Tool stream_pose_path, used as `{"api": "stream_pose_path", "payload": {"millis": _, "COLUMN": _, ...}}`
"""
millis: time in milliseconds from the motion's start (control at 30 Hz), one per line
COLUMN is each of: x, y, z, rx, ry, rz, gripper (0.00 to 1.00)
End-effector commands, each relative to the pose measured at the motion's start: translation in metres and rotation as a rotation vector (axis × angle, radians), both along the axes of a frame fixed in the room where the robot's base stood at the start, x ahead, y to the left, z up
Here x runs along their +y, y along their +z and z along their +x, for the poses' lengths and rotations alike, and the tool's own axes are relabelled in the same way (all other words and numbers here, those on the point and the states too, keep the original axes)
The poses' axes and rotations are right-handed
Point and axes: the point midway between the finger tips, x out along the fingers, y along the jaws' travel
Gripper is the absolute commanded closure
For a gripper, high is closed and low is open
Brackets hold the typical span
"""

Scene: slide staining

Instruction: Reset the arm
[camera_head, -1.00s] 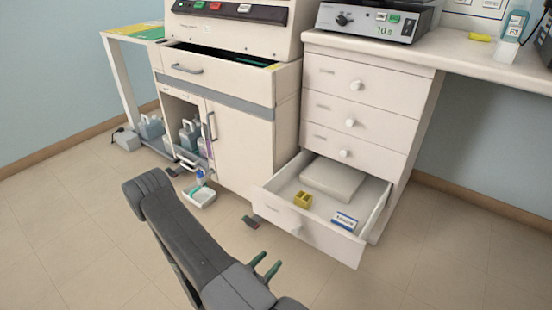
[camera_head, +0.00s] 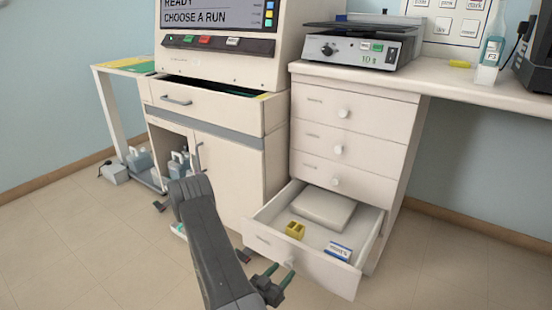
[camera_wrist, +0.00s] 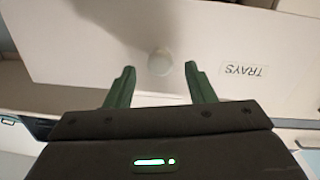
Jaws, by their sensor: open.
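My gripper (camera_head: 277,281) is at the lower middle of the head view, in front of the open bottom drawer. It also shows in the wrist view (camera_wrist: 160,82), with its two green fingers spread and nothing between them. Beyond the fingers in the wrist view is a white drawer front with a round knob (camera_wrist: 160,62) and a label reading TRAYS. The knob appears in line with the gap between the fingers; I cannot tell how far off it is.
The bottom drawer (camera_head: 300,262) stands open, holding a yellow block (camera_head: 295,230), a small blue-and-white box (camera_head: 338,251) and a flat grey-white slab (camera_head: 323,208). The machine's upper drawer (camera_head: 200,106) is partly open. Clear floor lies at the lower left.

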Motion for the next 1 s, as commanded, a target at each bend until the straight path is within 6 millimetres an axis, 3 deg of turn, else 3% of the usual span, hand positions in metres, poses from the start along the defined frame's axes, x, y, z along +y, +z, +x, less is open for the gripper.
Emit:
{"api": "stream_pose_path", "payload": {"millis": 300, "x": -0.016, "y": 0.000, "z": 0.022, "rx": 0.000, "ry": 0.000, "rz": 0.000, "gripper": 0.51}}
{"api": "stream_pose_path", "payload": {"millis": 767, "x": -0.018, "y": 0.001, "z": 0.024, "rx": 0.002, "ry": 0.001, "rz": 0.000, "gripper": 0.51}}
{"api": "stream_pose_path", "payload": {"millis": 1000, "x": -0.021, "y": 0.014, "z": 0.027, "rx": 0.017, "ry": 0.004, "rz": 0.012, "gripper": 0.51}}
